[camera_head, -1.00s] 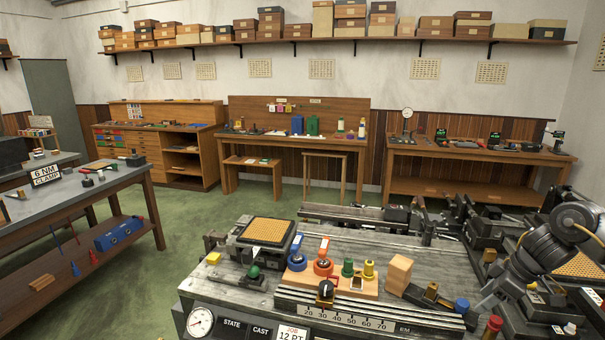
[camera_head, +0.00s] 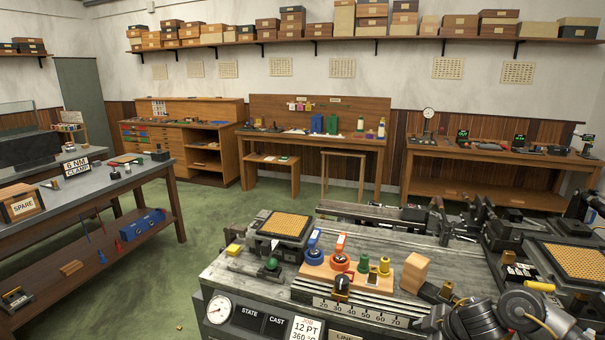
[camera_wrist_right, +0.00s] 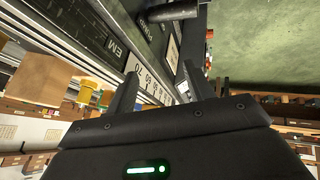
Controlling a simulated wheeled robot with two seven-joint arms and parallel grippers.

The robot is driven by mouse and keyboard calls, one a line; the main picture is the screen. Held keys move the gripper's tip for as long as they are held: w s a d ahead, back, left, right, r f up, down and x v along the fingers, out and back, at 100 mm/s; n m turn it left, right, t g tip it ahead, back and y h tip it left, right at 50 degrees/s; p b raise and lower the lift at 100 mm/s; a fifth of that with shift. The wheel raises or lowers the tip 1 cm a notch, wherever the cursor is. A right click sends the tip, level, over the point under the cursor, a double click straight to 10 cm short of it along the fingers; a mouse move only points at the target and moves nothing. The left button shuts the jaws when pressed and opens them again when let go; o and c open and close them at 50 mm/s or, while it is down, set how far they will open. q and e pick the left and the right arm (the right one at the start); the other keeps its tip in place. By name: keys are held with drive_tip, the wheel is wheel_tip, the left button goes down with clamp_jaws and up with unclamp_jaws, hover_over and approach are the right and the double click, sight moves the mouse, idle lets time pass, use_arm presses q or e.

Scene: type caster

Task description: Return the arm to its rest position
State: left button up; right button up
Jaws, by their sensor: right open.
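My right arm (camera_head: 490,318) shows at the bottom right corner of the head view, over the right end of the type caster (camera_head: 225,268). In the right wrist view my right gripper (camera_wrist_right: 158,85) has its two dark fingers apart, with nothing held between them. The numbered scale (camera_wrist_right: 150,88) of the caster shows behind the fingers there, seen turned on its side. In the head view the fingertips cannot be made out clearly. My left gripper is not in view.
The caster carries a gold grid (camera_head: 284,225), coloured knobs, a wooden block (camera_head: 414,272) and a front gauge (camera_head: 218,310). A second gold grid (camera_head: 578,261) lies at right. A grey-topped bench (camera_head: 120,182) stands at left. Green floor (camera_head: 160,285) between is mostly clear.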

drive_tip(key=s+a+f+m+t, duration=0.1)
drive_tip(key=s+a+f, duration=0.1)
drive_tip(key=s+a, duration=0.4)
drive_tip(key=s+a+f+m+t, duration=0.1)
drive_tip(key=s+a+f+t, duration=0.15)
drive_tip(key=a, duration=0.55)
drive_tip(key=s+d+f+m+g+h, duration=0.25)
drive_tip(key=s+d+m, duration=0.2)
drive_tip(key=s, duration=0.85)
drive_tip(key=s+d+f+m+g+h, duration=0.25)
drive_tip(key=s+d+m, duration=0.2)
drive_tip(key=s, duration=0.85)
wheel_tip(320, 180, down, 26)
drive_tip(key=s+g+b, duration=0.1)
drive_tip(key=g, duration=0.1)
drive_tip(key=s+d+f+g, duration=0.1)
drive_tip(key=s+d+f, duration=0.1)
drive_tip(key=s+f, duration=1.4)
drive_tip(key=shift+s+d+f+y+b, duration=0.15)
drive_tip(key=shift+s+f+y+b, duration=0.15)
drive_tip(key=shift+f+b, duration=0.1)
